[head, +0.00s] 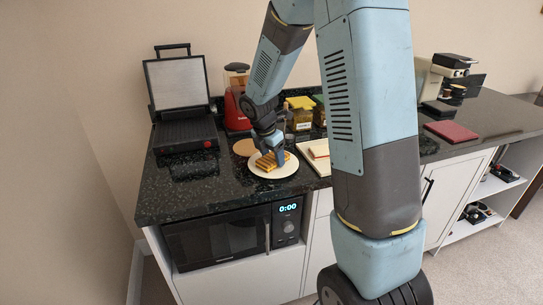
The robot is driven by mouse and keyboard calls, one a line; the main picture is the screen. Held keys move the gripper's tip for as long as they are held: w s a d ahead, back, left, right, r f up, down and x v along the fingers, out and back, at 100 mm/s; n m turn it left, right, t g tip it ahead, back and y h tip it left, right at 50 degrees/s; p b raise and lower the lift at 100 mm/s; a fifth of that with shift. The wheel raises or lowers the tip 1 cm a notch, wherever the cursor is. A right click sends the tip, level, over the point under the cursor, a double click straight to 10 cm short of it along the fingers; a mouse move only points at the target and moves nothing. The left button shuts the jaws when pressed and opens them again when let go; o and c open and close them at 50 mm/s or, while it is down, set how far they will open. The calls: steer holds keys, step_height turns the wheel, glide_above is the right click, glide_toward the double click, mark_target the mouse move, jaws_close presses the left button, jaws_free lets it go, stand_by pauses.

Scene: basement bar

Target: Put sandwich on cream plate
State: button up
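The sandwich (267,164), golden brown with ridged stripes, is at the cream plate (285,173) on the dark counter, left of centre in the head view. It appears to lie on the plate, though a small gap beneath it would be hard to see. My gripper (271,154) points down right at the sandwich, with its fingers at the sandwich's upper side and right end. The fingers partly cover the sandwich, and I cannot tell whether they grip it or stand open around it.
A tan round plate or board (244,147) lies behind the cream plate. An open grill press (185,133) stands left, a red appliance (236,112) and jars (300,120) behind. A light board (313,159) lies right, partly behind my arm.

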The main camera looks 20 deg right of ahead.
mark_target(266, 161)
steer(key=o, duration=0.4)
steer(key=shift+r, duration=0.1)
steer(key=v, duration=1.1)
steer(key=s+d+r+m+t+y, duration=0.1)
steer(key=s+r+m, duration=0.3)
steer(key=s+m, duration=0.4)
steer(key=s+r+m+t+y, duration=0.1)
steer(key=s+r+m, duration=0.3)
steer(key=s+m, duration=0.4)
steer(key=s+d+r+m+t, duration=0.1)
steer(key=s+r+m+t, duration=0.1)
steer(key=s+r+m, duration=0.2)
steer(key=s+m, duration=0.3)
steer(key=s, duration=0.3)
steer(key=shift+s+d+m+y, duration=0.3)
steer(key=shift+s+m+y, duration=0.05)
steer(key=shift+m+y, duration=0.05)
